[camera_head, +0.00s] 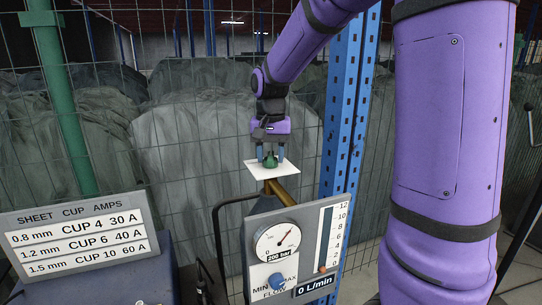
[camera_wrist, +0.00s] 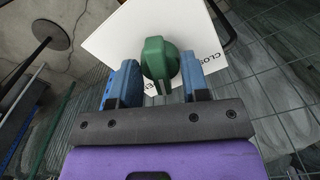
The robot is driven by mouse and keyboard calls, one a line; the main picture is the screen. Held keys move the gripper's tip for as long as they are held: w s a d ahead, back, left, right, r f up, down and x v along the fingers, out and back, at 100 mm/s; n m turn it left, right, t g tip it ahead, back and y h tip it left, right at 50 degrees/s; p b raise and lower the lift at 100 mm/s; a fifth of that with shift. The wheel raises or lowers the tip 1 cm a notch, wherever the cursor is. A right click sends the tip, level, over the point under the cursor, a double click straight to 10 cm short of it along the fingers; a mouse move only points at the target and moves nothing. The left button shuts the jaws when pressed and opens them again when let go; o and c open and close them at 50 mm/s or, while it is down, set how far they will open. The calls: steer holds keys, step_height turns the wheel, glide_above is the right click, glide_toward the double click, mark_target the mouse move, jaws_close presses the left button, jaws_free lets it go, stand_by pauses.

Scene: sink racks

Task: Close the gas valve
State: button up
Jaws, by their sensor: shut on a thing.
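The gas valve is a green knob (camera_head: 270,161) above a white plate (camera_head: 285,168), on top of a brass-coloured fitting (camera_head: 283,190). In the wrist view the green knob (camera_wrist: 158,62) stands between the blue fingers of my gripper (camera_wrist: 159,82), with a raised ridge on its top. My gripper (camera_head: 271,153) points down in the head view and is shut on the knob. The white plate (camera_wrist: 110,45) carries lettering that reads "CLOS", the rest cut off or hidden. The knob's exact turn angle is hard to tell.
Below the valve stands a gauge panel (camera_head: 257,222) with a 200 bar dial (camera_head: 277,242), a blue flow knob (camera_head: 276,281) and a scale reading 0 L/min. A sign (camera_head: 75,235) stands left. A blue post (camera_head: 345,110) and wire mesh stand close behind.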

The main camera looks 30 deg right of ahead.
mark_target(270, 155)
steer(key=n, duration=0.6)
steer(key=shift+n, duration=0.3)
steer(key=o, duration=0.6)
steer(key=shift+r, duration=2.5)
steer(key=shift+r, duration=1.9)
steer(key=shift+f, duration=4.45)
steer(key=shift+c, duration=0.4)
